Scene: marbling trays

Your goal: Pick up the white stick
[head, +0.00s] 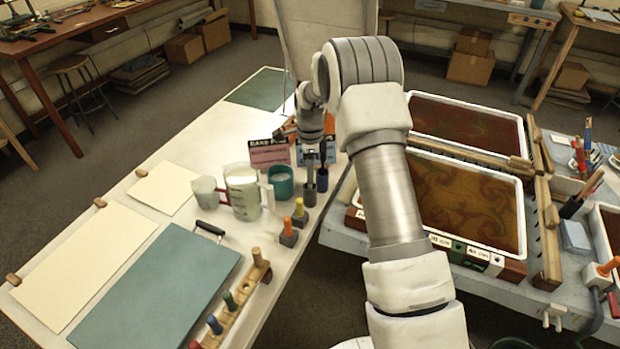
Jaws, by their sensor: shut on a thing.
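My gripper (316,176) points down at the right edge of the white-topped table (208,143), just over two small dark cups. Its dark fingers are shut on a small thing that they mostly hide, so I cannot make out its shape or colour. One dark blue cup (322,182) stands directly below the fingers. A dark grey cup (309,197) stands just in front of it. I cannot tell whether the fingertips touch either cup. I cannot clearly make out a white stick anywhere in the head view.
Orange and yellow-topped tools stand in front. Marbling trays (522,205) fill the right table. A gap separates the tables.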

